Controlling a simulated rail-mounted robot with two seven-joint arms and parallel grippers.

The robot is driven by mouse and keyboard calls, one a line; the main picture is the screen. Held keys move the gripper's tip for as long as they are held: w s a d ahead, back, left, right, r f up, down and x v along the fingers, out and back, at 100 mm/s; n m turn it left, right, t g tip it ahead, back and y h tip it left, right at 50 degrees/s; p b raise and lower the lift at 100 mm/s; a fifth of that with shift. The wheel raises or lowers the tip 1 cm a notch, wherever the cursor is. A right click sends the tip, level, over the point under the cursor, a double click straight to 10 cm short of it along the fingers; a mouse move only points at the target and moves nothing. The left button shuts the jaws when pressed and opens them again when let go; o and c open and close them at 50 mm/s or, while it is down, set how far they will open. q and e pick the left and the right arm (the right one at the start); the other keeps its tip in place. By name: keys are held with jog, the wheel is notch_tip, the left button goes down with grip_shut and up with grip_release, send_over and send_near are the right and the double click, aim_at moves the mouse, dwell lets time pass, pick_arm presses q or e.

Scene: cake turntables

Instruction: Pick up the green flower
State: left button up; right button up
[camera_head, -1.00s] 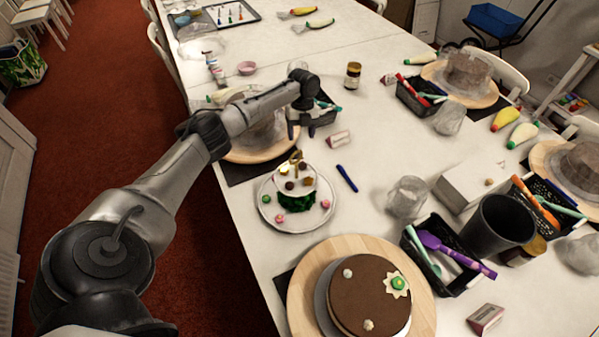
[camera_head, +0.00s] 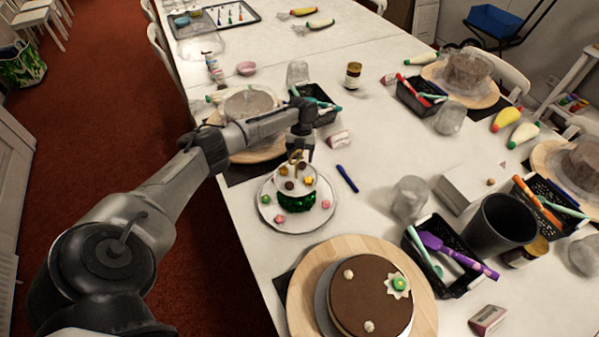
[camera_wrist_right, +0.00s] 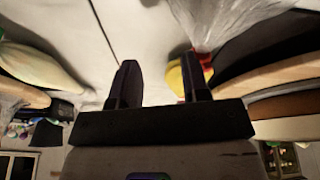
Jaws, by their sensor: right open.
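A small green flower (camera_head: 266,199) sits at the left of the lower white plate (camera_head: 275,219) of a two-tier stand with a gold handle. A white flower with a green centre (camera_head: 399,283) sits on the chocolate cake (camera_head: 365,305). My left gripper (camera_head: 300,158) is just above the stand's top, near the gold handle, with its fingers apart and no flower seen between them. My right gripper (camera_wrist_right: 160,82) is open and empty in the right wrist view; it does not show in the head view.
Pink flowers (camera_head: 325,204) and a green frilled middle (camera_head: 297,201) are on the stand. A blue pen (camera_head: 347,178) lies to its right. A plastic-covered cake stands behind the stand. A black tool basket (camera_head: 447,285) and a dark cup (camera_head: 497,226) stand right of the chocolate cake.

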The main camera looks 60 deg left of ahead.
pick_arm(q)
jog(key=shift+b+x, duration=0.35)
jog(key=shift+x, duration=2.3)
jog(key=shift+a, duration=0.2)
jog(key=shift+c, duration=0.2)
jog(key=c, duration=0.9)
jog(key=shift+c, duration=0.2)
